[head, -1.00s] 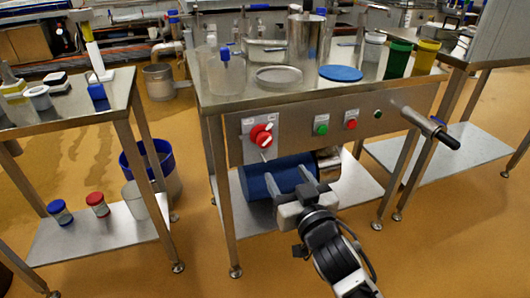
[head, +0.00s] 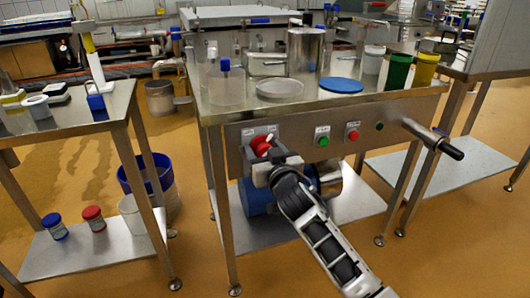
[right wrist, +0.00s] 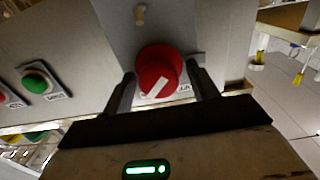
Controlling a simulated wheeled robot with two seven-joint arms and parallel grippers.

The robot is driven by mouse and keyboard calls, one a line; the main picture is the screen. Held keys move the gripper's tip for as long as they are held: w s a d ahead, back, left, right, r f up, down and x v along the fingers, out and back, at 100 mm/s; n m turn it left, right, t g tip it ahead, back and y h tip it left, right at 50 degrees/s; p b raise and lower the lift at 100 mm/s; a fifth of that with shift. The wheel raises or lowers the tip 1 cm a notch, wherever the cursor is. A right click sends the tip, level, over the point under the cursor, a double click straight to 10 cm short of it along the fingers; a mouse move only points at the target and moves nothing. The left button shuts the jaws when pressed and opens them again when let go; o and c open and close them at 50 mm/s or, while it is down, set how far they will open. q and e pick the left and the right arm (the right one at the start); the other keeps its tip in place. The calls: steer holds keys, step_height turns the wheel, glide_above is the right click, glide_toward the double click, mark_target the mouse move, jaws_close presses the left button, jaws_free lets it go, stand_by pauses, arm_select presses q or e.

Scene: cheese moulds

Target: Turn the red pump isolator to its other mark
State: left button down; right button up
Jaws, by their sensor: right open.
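The red pump isolator (right wrist: 158,72) is a round red knob with a white pointer bar, on a pale plate on the table's front panel. In the head view the isolator (head: 262,142) shows only in part above my right gripper (head: 262,158). In the right wrist view my right gripper (right wrist: 162,95) is open, with one finger on each side of the knob. Gaps show between fingers and knob, so contact cannot be told. The white bar slants in that view; the mark lettering is partly hidden. My left gripper is not in view.
A green button (head: 323,141) and a red button (head: 352,135) sit right of the isolator on the same panel. A black-ended handle (head: 450,150) sticks out at the right. A blue cylinder (head: 254,197) lies below, behind my arm. Jars and lids stand on the tabletop.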

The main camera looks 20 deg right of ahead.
steer(key=c, duration=0.6)
steer(key=shift+c, duration=0.2)
